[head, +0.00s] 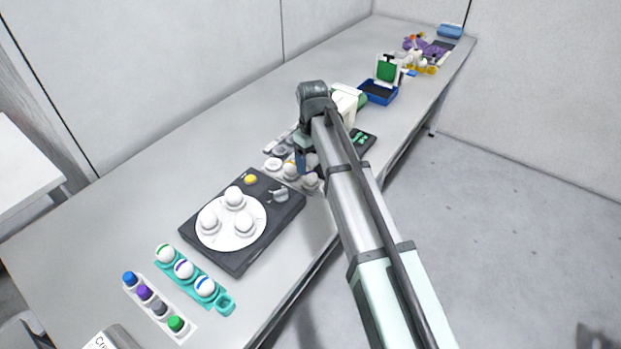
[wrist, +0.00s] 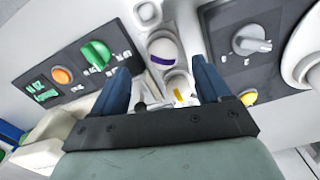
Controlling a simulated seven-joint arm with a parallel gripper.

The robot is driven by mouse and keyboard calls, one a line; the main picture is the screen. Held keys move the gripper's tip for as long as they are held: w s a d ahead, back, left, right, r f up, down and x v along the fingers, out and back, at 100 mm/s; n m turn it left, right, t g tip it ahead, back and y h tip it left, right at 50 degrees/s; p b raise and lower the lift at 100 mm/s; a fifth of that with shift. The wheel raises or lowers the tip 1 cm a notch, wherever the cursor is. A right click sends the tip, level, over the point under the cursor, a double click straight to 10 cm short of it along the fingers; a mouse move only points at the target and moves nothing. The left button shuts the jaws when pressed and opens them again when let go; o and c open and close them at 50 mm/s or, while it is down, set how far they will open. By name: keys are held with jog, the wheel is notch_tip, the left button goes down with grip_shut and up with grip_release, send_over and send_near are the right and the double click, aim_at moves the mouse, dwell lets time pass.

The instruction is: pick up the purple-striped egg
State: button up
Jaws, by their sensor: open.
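An egg with a purple stripe (wrist: 163,52) sits in a pale tray in the wrist view, just beyond and between my fingertips. My gripper (wrist: 161,67) is open and empty, one blue finger on each side, and does not touch the egg as far as I can see. In the head view my gripper (head: 301,164) points down over the pale tray area behind the turntable, and my arm partly hides the eggs there.
A black box with a white turntable (head: 254,231) holding white eggs stands in front of my gripper. A black panel with a green knob (wrist: 96,54) lies on the wrist view's left. Coloured caps on a white strip (head: 179,330) lie front left. The table's left side is clear.

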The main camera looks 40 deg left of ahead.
aim_at(310, 172)
jog(key=shift+s+a+f, duration=0.1)
jog(key=shift+f, duration=1.35)
jog(key=shift+s+a+f, duration=0.1)
jog(key=shift+f, duration=1.3)
jog(key=c, duration=0.8)
jog(key=shift+r, duration=0.15)
notch_tip(310, 172, up, 8)
jog(key=shift+w+r, duration=0.1)
jog(key=shift+r, duration=0.35)
jog(key=shift+w+d+r, duration=0.15)
jog(key=shift+r, duration=0.05)
jog(key=w+a, duration=0.2)
jog(key=w, duration=0.2)
jog(key=w+a, duration=0.3)
jog(key=w, duration=0.2)
jog(key=w+a, duration=0.2)
jog(key=w, duration=0.2)
jog(key=shift+w+a+f, duration=0.25)
jog(key=shift+w+f, duration=0.05)
